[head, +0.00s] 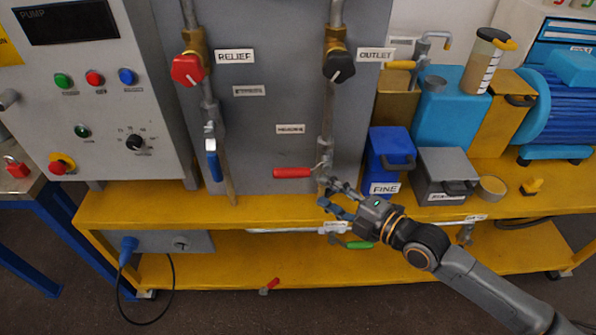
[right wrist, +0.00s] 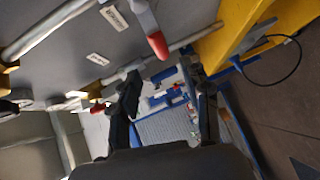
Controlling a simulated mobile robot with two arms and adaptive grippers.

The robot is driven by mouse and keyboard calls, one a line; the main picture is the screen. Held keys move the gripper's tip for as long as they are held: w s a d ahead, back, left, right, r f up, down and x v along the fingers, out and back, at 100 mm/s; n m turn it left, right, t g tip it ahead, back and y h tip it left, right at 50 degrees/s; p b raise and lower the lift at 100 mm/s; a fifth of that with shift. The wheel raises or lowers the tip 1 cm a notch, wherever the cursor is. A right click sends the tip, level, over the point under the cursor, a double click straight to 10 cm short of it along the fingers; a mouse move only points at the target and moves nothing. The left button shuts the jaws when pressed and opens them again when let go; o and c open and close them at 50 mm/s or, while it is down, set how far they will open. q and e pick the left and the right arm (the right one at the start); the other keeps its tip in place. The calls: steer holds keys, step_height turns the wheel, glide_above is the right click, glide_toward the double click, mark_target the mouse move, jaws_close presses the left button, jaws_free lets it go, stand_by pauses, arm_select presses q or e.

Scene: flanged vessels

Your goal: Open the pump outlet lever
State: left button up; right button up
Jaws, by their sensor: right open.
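The OUTLET label (head: 375,55) is beside a black knob (head: 339,67) on a vertical pipe (head: 328,120). Low on this pipe a lever with a red handle (head: 293,172) points left, crosswise to the pipe. No label right at the lever can be read as pump outlet. My right gripper (head: 336,194) is open and empty, just right of and below the lever's pivot. In the right wrist view its two fingers (right wrist: 164,75) are apart, and a red handle (right wrist: 158,45) shows beyond them; I cannot tell for sure that it is the same lever. My left gripper is not in view.
A blue lever (head: 213,160) hangs down on the RELIEF pipe, under a red knob (head: 187,69). A blue FINE box (head: 388,155) and a grey box (head: 446,170) stand close right of my gripper on the yellow bench (head: 130,205). A green handle (head: 358,245) is below.

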mark_target(297, 176)
steer(key=x, duration=1.1)
steer(key=shift+w+a+p, duration=0.2)
steer(key=shift+w+p, duration=0.15)
steer(key=shift+p, duration=0.05)
jaws_close()
